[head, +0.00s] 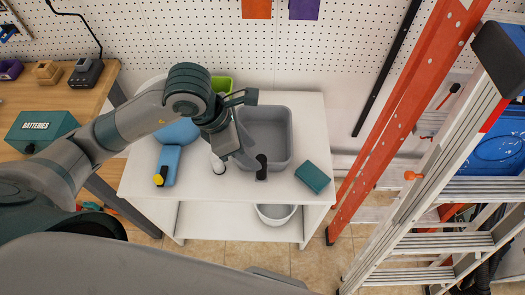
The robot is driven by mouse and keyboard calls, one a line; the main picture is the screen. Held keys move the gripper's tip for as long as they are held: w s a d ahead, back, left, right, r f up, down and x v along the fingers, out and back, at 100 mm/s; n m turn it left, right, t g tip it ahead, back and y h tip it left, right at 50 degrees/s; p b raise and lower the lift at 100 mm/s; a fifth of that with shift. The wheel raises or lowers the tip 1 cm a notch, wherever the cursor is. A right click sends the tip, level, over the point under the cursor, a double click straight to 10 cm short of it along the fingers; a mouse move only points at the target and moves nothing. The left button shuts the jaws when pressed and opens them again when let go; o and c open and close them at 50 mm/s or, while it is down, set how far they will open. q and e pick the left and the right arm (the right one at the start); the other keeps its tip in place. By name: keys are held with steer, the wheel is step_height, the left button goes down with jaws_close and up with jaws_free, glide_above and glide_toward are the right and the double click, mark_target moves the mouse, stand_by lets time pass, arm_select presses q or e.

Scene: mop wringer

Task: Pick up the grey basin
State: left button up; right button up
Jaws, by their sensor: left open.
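The grey basin (275,122) is a rectangular tub with rounded corners. It stands on the white table (308,112), right of its middle. My left gripper (255,130) is open above the basin's left side. One finger shows near the basin's back left corner and a dark tip shows near its front edge. Nothing shows held between the fingers. The gripper hides part of the basin's left wall, and I cannot tell whether it touches the basin. My right gripper is not in view.
A blue bottle (168,165), a green container (222,84) and a teal block (312,177) are also on the table. A white bowl (276,214) sits below on the lower level. A stepladder (420,190) stands at right, a wooden workbench (60,100) at left.

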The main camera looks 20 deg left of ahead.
arm_select(q)
steer(key=x, duration=0.4)
steer(key=shift+f+p, duration=0.1)
steer(key=shift+p, duration=0.3)
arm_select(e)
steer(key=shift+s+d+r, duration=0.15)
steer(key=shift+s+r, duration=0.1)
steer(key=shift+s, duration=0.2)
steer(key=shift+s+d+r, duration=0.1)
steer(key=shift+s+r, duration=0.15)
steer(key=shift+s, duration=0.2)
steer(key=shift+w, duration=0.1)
arm_select(q)
steer(key=shift+f, duration=0.3)
steer(key=p+x, duration=0.2)
steer(key=x, duration=0.1)
steer(key=shift+s+d+f, duration=0.1)
steer(key=shift+f, duration=0.35)
steer(key=shift+d+f, duration=0.1)
steer(key=shift+f, duration=0.35)
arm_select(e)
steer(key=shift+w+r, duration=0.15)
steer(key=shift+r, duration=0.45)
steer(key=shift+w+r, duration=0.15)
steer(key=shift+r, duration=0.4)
